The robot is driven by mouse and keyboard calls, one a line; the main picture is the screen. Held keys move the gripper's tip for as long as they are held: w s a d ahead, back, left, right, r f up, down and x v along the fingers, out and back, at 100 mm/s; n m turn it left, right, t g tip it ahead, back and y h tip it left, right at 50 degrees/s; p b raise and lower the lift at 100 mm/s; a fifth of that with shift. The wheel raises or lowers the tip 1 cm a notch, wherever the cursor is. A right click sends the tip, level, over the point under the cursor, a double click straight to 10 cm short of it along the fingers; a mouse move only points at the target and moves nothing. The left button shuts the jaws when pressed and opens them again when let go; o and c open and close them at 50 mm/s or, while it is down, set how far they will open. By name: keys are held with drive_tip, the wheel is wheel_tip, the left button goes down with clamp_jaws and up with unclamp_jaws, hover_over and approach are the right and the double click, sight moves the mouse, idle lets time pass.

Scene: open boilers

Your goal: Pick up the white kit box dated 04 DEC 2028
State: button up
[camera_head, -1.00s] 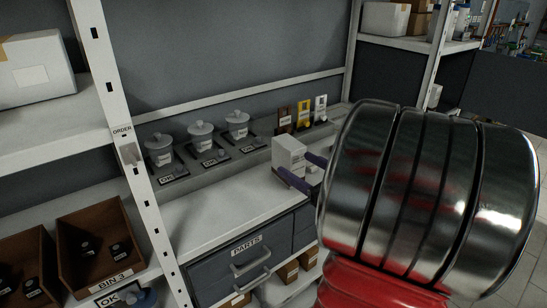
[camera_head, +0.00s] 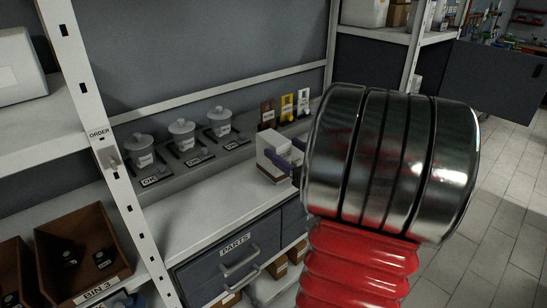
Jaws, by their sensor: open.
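A small white box (camera_head: 268,150) stands upright on the light worktop of the shelf unit, in front of the raised back ledge. Any date on it is too small to read, so I cannot tell if it is the one named. My gripper (camera_head: 289,154) has purple fingers and is open. The fingers are at the right side of the box, and one overlaps its front face in the picture. I cannot tell whether they touch it. My large metal wrist and red arm hide the area right of the box.
Several lidded white jars (camera_head: 182,134) and upright coloured cards (camera_head: 286,107) stand on the back ledge. A grey PARTS drawer (camera_head: 236,258) is below the worktop. A white upright post (camera_head: 100,140) and brown bins (camera_head: 80,250) are at left. The worktop left of the box is clear.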

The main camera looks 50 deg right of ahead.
sight(265, 136)
drive_tip(key=shift+w+d, duration=0.2)
drive_tip(key=shift+w, duration=1)
drive_tip(key=shift+w+d, duration=0.2)
drive_tip(key=shift+w, duration=1)
drive_tip(key=shift+w+d+f, duration=0.1)
drive_tip(key=shift+w+d, duration=0.15)
drive_tip(key=shift+w, duration=1.05)
drive_tip(key=shift+w+d+f, duration=0.1)
drive_tip(key=shift+w+d, duration=0.1)
drive_tip(key=shift+w, duration=1.05)
drive_tip(key=shift+r, duration=0.1)
drive_tip(key=shift+c, duration=0.2)
drive_tip(key=c, duration=1.6)
drive_tip(key=shift+r, duration=0.1)
wheel_tip(265, 136, up, 10)
drive_tip(key=shift+f, duration=0.1)
